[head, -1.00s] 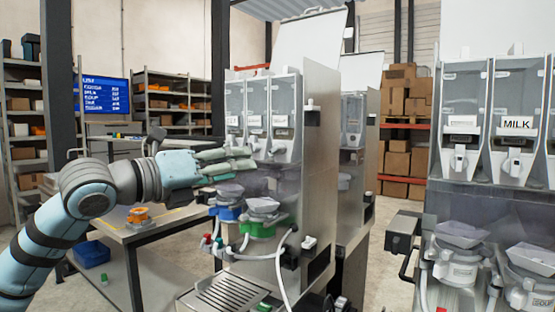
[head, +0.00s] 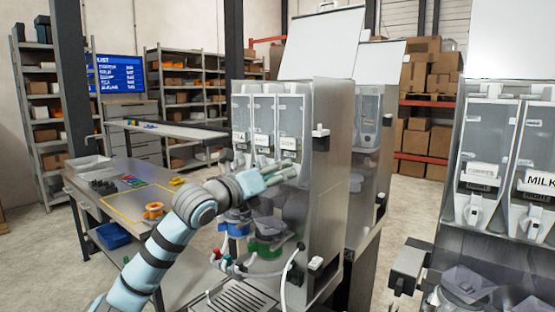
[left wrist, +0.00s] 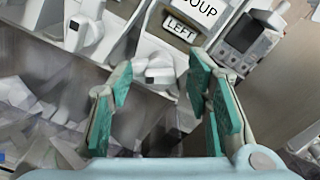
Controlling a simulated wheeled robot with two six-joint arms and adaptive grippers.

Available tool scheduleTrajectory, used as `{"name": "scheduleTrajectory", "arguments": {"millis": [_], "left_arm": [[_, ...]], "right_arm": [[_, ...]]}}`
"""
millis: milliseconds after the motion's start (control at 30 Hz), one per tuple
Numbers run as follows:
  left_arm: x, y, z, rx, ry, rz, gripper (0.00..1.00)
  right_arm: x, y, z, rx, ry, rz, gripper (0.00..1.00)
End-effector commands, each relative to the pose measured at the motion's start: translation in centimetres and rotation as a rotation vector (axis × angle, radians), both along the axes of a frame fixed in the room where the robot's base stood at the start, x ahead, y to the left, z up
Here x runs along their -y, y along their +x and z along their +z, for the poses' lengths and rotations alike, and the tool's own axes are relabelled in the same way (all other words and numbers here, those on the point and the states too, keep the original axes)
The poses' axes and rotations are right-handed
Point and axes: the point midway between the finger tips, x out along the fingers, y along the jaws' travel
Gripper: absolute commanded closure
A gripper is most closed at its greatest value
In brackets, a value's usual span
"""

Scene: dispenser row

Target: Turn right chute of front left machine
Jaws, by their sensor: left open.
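The front left machine (head: 325,175) stands in the middle of the head view, with three clear canisters in a row. Its right canister (head: 291,120) has a white label; its chute is largely hidden near my gripper. My left gripper (head: 272,183) is in front of the machine, just below the canister labels, open. In the left wrist view a white chute (left wrist: 157,72) lies just beyond and between the open fingertips (left wrist: 160,88), under a SOUP label (left wrist: 200,10) and a LEFT plate (left wrist: 180,28). I cannot tell whether the fingers touch it. Another white chute (left wrist: 84,25) is farther left.
Below are a green-collared mixing bowl (head: 264,246), hoses and a drip tray (head: 235,298). A second machine (head: 500,150) stands at the right. A metal side table (head: 125,190) with an orange part (head: 153,210) is at the left.

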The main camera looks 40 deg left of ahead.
Motion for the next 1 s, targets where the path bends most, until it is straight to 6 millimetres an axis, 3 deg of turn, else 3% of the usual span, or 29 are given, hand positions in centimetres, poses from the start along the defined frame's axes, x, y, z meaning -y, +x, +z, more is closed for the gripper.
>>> {"name": "scheduleTrajectory", "arguments": {"millis": [267,567,1000], "left_arm": [[0.01,0.29,-0.27,-0.001,-0.001,0.0,0.55],[0.07,0.32,-0.27,-0.001,-0.001,-0.002,1.0],[0.03,0.28,-0.24,-0.001,0.076,0.0,1.0]], "right_arm": [[0.21,-0.26,0.0,-0.005,-0.003,0.0,0.6],[0.21,-0.33,-0.01,-0.006,-0.003,0.0,0.6],[0.21,-0.34,-0.25,-0.006,-0.003,0.0,0.6]]}}
